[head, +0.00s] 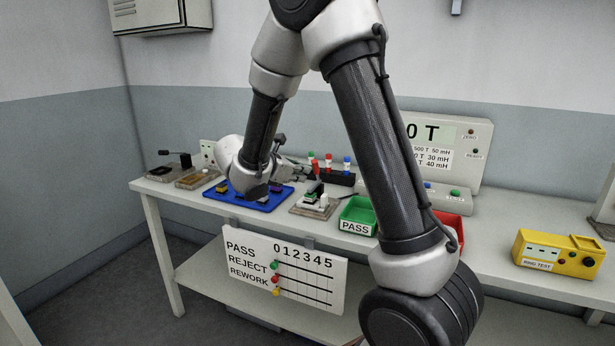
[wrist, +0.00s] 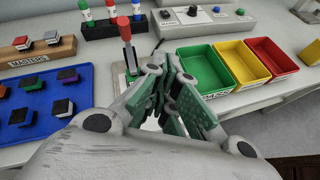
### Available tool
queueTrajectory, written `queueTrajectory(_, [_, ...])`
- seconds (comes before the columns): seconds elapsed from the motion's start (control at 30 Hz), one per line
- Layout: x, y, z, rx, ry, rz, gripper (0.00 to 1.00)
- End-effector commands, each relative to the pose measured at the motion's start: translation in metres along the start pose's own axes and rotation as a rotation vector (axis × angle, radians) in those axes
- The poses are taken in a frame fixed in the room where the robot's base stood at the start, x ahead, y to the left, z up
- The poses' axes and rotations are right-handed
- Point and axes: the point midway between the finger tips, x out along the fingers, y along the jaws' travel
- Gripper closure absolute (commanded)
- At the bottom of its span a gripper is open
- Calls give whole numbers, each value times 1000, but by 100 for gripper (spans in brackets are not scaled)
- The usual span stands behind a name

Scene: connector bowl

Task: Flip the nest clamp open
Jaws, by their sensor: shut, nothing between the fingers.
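The nest clamp shows its red handle (wrist: 124,28) standing up just left of my fingers in the wrist view. In the head view my gripper (head: 303,172) reaches in from the left, above and behind the nest. My fingers hide much of the nest in the wrist view.
A blue tray (wrist: 45,84) with several small parts lies left. Green (wrist: 205,50), yellow (wrist: 243,46) and red (wrist: 270,42) bins stand right. A black rack (wrist: 104,30) of capped bottles and a grey control box (wrist: 205,27) stand behind. A yellow tester (head: 555,256) is far right.

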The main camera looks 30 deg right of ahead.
Motion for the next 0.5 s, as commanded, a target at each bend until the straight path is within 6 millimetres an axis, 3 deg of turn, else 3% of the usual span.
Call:
queueTrajectory(0.03, [0, 12, -19, -72, -16, 39, 100])
queueTrajectory(0.1, [-1, 25, -37, -146, -34, 87, 100])
queueTrajectory(0.2, [-2, 35, -53, -205, -47, 127, 100])
queueTrajectory(0.5, [-3, 38, -56, -220, -51, 139, 100])
